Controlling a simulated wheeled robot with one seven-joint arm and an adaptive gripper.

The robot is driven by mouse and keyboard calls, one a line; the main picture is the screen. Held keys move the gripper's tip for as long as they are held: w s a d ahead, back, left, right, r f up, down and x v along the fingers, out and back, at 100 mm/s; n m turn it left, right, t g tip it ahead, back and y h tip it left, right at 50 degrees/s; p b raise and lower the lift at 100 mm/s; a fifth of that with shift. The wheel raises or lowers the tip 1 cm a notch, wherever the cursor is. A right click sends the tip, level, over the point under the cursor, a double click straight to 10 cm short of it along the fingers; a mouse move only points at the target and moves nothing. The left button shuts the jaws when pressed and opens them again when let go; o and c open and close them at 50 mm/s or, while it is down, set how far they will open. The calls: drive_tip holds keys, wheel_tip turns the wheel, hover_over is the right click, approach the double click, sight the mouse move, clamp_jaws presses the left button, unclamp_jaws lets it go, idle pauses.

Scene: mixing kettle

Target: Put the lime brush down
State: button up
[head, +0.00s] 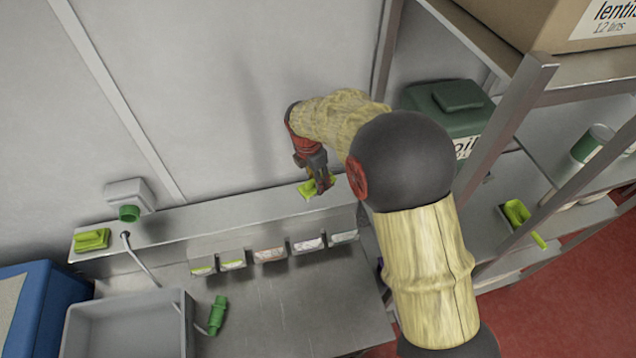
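A lime brush (308,190) is at the fingertips of my gripper (319,186), over the right part of the narrow metal ledge (215,222) along the wall. The dark fingers point down and appear closed across it, with lime showing on both sides. The brush is small in view and partly hidden by the fingers. I cannot tell whether it touches the ledge. A second lime item (92,240), like a brush block, lies at the ledge's left end.
Several labelled boxes (268,256) hang along the ledge's front. Below are a sink (125,335), a green nozzle (217,315) and a bare counter (300,310). To the right stand a green container (455,110) and a shelf rack (510,120) with a lime scoop (517,215). The ledge's middle is clear.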

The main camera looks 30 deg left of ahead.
drive_tip(key=w+f, duration=0.1)
drive_tip(key=w+a+f, duration=0.1)
drive_tip(key=f, duration=0.1)
drive_tip(key=w+f+p, duration=0.1)
drive_tip(key=w+f, duration=0.1)
drive_tip(key=shift+a+f, duration=0.15)
drive_tip(key=shift+a, duration=0.1)
drive_tip(key=shift+s+f+p, duration=0.1)
drive_tip(key=shift+f+p, duration=0.4)
drive_tip(key=shift+f, duration=0.95)
drive_tip(key=shift+f, duration=0.2)
drive_tip(key=o, duration=1.1)
drive_tip(key=shift+o, duration=0.5)
wheel_tip(320, 180, up, 12)
drive_tip(key=s+b, duration=0.1)
drive_tip(key=b, duration=0.1)
drive_tip(key=shift+s+a+r, duration=0.15)
drive_tip(key=shift+s+a, duration=0.15)
drive_tip(key=shift+a, duration=0.15)
